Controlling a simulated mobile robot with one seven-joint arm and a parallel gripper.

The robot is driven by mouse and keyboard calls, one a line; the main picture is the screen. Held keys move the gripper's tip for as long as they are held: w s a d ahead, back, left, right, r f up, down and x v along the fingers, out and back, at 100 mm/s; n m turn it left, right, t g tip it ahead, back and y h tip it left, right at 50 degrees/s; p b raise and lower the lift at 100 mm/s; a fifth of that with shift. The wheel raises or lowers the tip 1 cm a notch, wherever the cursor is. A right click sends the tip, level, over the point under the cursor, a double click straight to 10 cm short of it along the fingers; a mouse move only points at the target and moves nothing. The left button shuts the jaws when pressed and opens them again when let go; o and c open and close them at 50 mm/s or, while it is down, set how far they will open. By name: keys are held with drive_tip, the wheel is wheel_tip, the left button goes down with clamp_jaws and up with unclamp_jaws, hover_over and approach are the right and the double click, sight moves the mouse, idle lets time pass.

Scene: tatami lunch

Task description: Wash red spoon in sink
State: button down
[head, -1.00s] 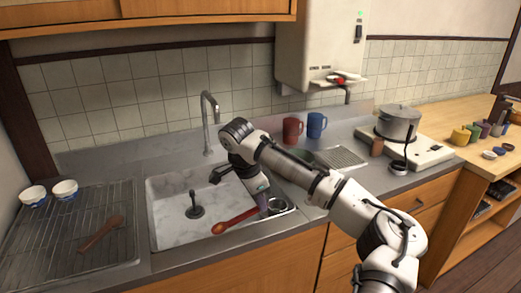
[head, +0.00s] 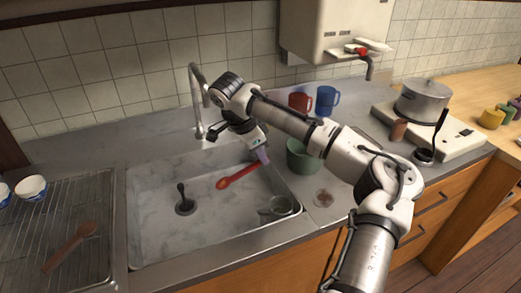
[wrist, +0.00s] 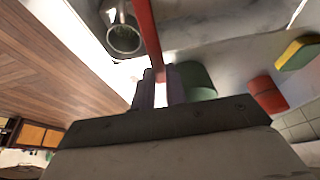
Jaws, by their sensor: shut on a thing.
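My gripper (head: 262,155) is shut on the handle end of the red spoon (head: 238,177). The spoon is held above the right part of the sink (head: 150,205), with its bowl end pointing left. In the wrist view the red spoon (wrist: 146,35) runs up from between the fingers (wrist: 158,88). The grey faucet (head: 196,100) stands behind the sink, its spout to the left of my gripper. No water stream shows. A drain plug (head: 184,200) stands in the sink, left of the spoon.
A glass (head: 276,207) is at the sink's front right corner. A drying rack (head: 90,235) with a brown spoon (head: 68,247) lies left. A pot (head: 422,98) is at right.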

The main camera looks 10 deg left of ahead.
sight(255, 164)
wheel_tip(255, 164, down, 6)
drive_tip(key=b, duration=0.3)
drive_tip(key=shift+r+b, duration=0.1)
drive_tip(key=shift+b, duration=0.3)
drive_tip(key=shift+f+b, duration=3)
drive_tip(key=shift+f, duration=3.45)
drive_tip(key=shift+s+a, duration=0.1)
drive_tip(key=shift+a, duration=0.05)
drive_tip(key=shift+s+a+p, duration=0.25)
drive_tip(key=shift+a+p, duration=0.1)
drive_tip(key=shift+a, duration=0.05)
wheel_tip(255, 164, up, 14)
drive_tip(key=p, duration=1.7)
drive_tip(key=shift+r, duration=0.25)
